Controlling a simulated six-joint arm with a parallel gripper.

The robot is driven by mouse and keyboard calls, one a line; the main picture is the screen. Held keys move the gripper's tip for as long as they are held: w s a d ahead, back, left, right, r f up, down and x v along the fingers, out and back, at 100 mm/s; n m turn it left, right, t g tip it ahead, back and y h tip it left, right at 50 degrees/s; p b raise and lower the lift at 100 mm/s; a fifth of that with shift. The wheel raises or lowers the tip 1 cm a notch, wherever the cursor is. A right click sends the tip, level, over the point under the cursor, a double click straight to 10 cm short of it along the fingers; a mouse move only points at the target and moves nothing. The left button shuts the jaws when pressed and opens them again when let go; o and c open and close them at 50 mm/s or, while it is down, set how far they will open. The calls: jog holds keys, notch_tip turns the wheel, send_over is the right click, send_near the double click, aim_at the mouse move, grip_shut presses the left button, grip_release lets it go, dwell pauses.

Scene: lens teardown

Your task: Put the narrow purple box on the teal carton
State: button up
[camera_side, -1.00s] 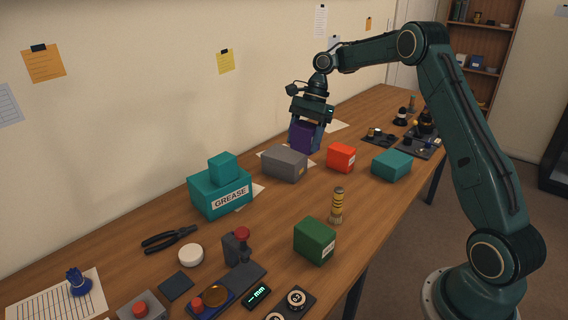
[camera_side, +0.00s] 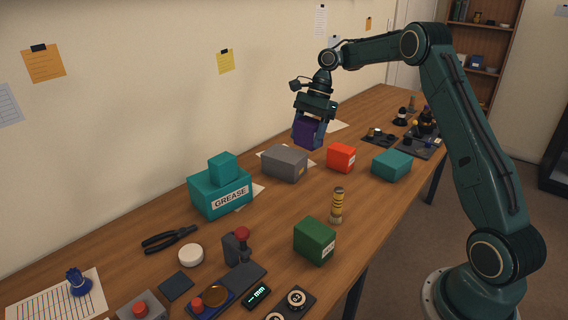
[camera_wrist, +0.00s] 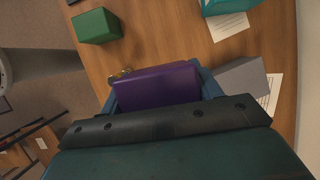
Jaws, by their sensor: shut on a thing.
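My gripper (camera_side: 310,132) is shut on the narrow purple box (camera_side: 307,134) and holds it above the table, behind the grey box. In the wrist view the purple box (camera_wrist: 155,84) sits between the two blue fingers. A plain teal carton (camera_side: 391,165) lies on the table at the right, beside the red box. A larger teal box labelled GREASE (camera_side: 219,193), with a smaller teal block on top, stands at the left. Part of a teal thing shows at the top right of the wrist view (camera_wrist: 222,6).
A grey box (camera_side: 284,163) and a red box (camera_side: 341,157) stand near the held box. A yellow-banded cylinder (camera_side: 337,206) and a green box (camera_side: 314,241) stand nearer the front edge. Dark trays with small parts (camera_side: 416,146) lie at the far right.

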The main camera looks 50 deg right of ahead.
jog(key=s+d+r+m+t+h, duration=0.15)
jog(key=d+m, duration=0.25)
jog(key=d, duration=0.4)
jog(key=s+d+r+m+t, duration=0.15)
jog(key=d+m, duration=0.25)
jog(key=d, duration=0.4)
notch_tip(320, 180, up, 3)
jog(key=m+t+h, duration=0.1)
jog(key=m+h, duration=0.2)
jog(key=m, duration=0.6)
send_over(381, 157)
jog(key=shift+f, duration=9.95)
jog(key=shift+f, duration=0.15)
jog(key=o, duration=1)
jog(key=shift+o, duration=0.2)
jog(key=v, duration=0.7)
jog(key=shift+r, duration=0.35)
jog(key=shift+s+a, duration=0.1)
jog(key=shift+s, duration=0.05)
